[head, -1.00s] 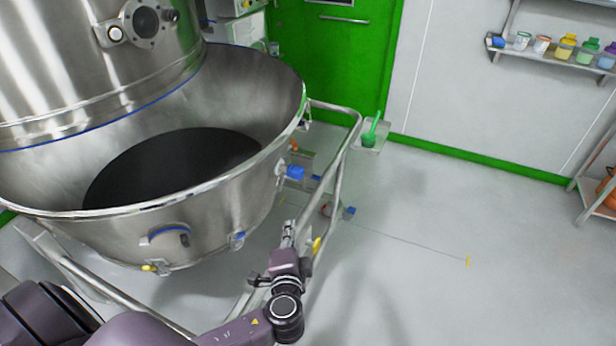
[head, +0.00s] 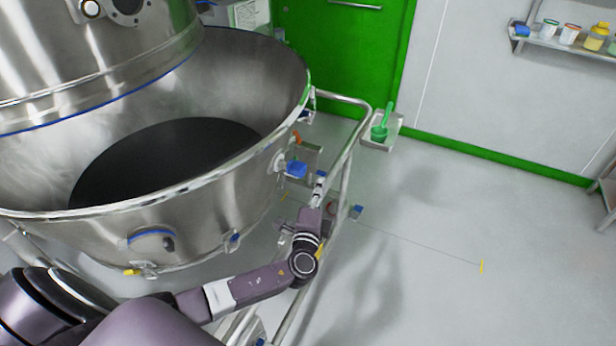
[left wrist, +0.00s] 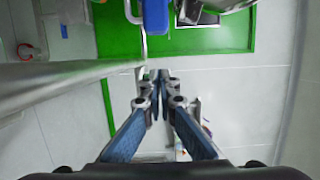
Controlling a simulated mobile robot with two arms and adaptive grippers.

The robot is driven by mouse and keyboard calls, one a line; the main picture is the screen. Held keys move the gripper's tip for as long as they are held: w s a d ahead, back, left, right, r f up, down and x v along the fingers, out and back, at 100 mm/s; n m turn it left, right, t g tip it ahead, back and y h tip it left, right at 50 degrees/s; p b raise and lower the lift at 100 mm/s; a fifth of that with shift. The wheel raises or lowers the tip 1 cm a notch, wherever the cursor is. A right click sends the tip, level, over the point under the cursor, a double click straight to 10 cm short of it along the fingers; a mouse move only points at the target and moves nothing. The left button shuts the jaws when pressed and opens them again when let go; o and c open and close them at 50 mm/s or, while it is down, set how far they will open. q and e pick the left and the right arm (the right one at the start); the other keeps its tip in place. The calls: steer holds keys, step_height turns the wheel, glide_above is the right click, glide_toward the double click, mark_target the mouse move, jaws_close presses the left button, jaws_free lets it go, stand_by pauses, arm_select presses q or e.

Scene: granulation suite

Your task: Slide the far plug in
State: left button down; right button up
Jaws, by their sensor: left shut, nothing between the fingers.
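A blue plug-like piece (head: 296,169) sits at a port on the right side of the steel bowl (head: 262,165). How far in it sits is not clear. A blue piece also shows at the top of the left wrist view (left wrist: 156,14), seemingly the same one. My left gripper (head: 319,182) is just right of and slightly below the blue piece in the head view, apart from it. Its fingertips (left wrist: 159,76) are shut with nothing between them. A second blue fitting (head: 232,240) is lower on the bowl's near side. My right gripper is out of view.
A tubular steel frame rail (head: 345,160) runs close along the right of my left gripper. A small blue-ended item (head: 356,211) is by the rail. A tray with a green scoop (head: 380,132) stands beyond. The floor to the right is clear.

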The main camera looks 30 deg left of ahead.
mark_target(296, 173)
arm_select(q)
steer(key=a, duration=0.1)
steer(key=w+a+p, duration=0.1)
steer(key=a, duration=0.1)
steer(key=shift+w, duration=0.2)
steer(key=a+b, duration=0.1)
steer(key=a, duration=0.3)
steer(key=shift+s+a+f+b, duration=0.2)
steer(key=shift+a+b, duration=0.1)
steer(key=shift+b, duration=0.1)
steer(key=shift+a+r, duration=0.15)
steer(key=shift+a, duration=0.15)
steer(key=shift+r, duration=0.1)
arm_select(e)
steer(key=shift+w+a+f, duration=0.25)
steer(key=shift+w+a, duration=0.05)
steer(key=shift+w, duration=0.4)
